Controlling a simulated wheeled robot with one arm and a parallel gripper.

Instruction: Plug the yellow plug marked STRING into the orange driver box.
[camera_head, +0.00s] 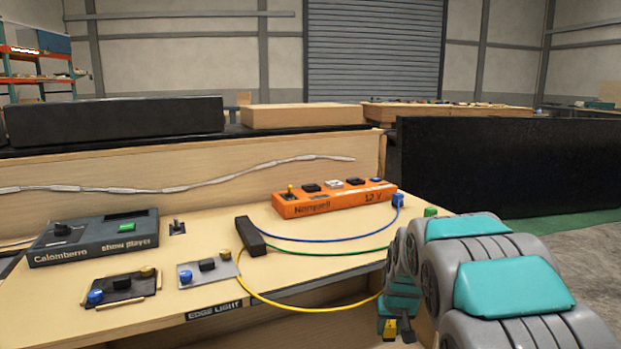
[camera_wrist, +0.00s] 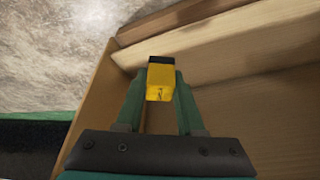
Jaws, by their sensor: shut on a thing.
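My gripper (camera_wrist: 160,92) is shut on the yellow plug (camera_wrist: 160,82), which has a black end and sits between the two green fingers in the wrist view. In the head view the yellow plug (camera_head: 390,328) hangs below my arm, in front of the table's front edge. Its marking is too small to read. A yellow cable (camera_head: 310,306) runs from it to a black block (camera_head: 251,236) on the table. The orange driver box (camera_head: 335,202) stands farther back on the table, up and left of my gripper. A blue plug (camera_head: 397,200) is at its right end.
A green plug (camera_head: 430,212) lies near the table's right edge, on a green cable. A dark grey console (camera_head: 95,238) and two small boards with knobs (camera_head: 122,287) (camera_head: 208,268) are on the left. A black panel (camera_head: 500,165) stands behind on the right.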

